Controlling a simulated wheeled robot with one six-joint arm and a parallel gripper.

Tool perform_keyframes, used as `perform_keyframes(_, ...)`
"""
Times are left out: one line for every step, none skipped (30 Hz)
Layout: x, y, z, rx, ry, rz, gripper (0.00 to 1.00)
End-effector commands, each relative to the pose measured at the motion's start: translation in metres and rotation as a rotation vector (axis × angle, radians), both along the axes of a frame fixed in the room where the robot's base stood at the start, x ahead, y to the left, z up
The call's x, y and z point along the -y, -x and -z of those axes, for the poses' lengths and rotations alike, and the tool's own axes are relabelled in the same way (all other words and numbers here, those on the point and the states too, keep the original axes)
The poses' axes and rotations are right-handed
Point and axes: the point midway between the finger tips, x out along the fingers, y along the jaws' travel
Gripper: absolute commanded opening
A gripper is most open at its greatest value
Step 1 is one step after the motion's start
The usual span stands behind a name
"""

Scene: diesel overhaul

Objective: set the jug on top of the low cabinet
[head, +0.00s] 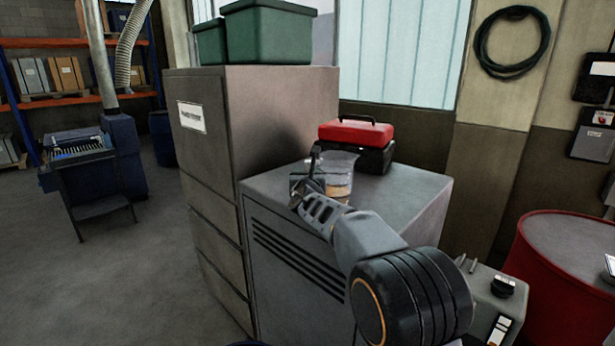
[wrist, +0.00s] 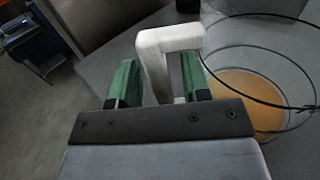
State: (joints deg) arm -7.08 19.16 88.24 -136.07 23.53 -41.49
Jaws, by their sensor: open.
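The jug (head: 343,180) is clear, with amber liquid low inside and a pale handle. It appears to stand upright on the grey top of the low cabinet (head: 408,190), though my arm hides part of its base in the head view. My gripper (head: 312,172) is at the handle side of the jug. In the wrist view, the green-padded fingers of my gripper (wrist: 158,80) are open, one on each side of the white jug handle (wrist: 155,50). The jug's round rim and amber liquid (wrist: 245,112) show to the right of the fingers.
A red and black toolbox (head: 356,135) stands behind the jug on the cabinet top. A tall cabinet (head: 280,105) with green bins (head: 268,35) rises at the left. A red drum (head: 560,270) is at the right. The cabinet top right of the jug is clear.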

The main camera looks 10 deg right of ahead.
Motion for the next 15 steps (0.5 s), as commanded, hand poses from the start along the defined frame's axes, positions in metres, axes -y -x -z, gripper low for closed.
perform_keyframes(0.0,0.0,0.0,0.0,0.0,0.0,0.43)
perform_keyframes(0.0,0.0,0.0,0.0,0.0,0.0,0.43)
perform_keyframes(0.0,0.0,-0.001,0.0,0.0,0.0,0.43)
perform_keyframes(0.0,0.0,-0.001,0.0,0.0,0.0,0.43)
perform_keyframes(0.0,0.0,-0.003,0.0,0.0,0.0,0.43)
perform_keyframes(0.0,0.0,-0.005,0.0,0.0,0.0,0.43)
perform_keyframes(-0.001,0.004,-0.002,0.001,0.0,-0.001,0.43)
perform_keyframes(-0.002,0.008,-0.001,0.001,0.0,-0.001,0.43)
perform_keyframes(-0.003,0.013,-0.001,0.002,0.0,-0.001,0.43)
perform_keyframes(-0.004,0.018,0.0,0.002,0.0,-0.002,0.43)
perform_keyframes(-0.005,0.024,-0.001,0.003,0.0,-0.002,0.43)
perform_keyframes(-0.006,0.032,0.0,0.002,-0.001,-0.002,0.43)
perform_keyframes(-0.007,0.038,0.0,0.002,-0.001,-0.002,0.43)
perform_keyframes(-0.008,0.044,-0.001,0.003,-0.002,-0.002,0.43)
perform_keyframes(-0.009,0.052,0.0,0.002,0.0,-0.002,0.43)
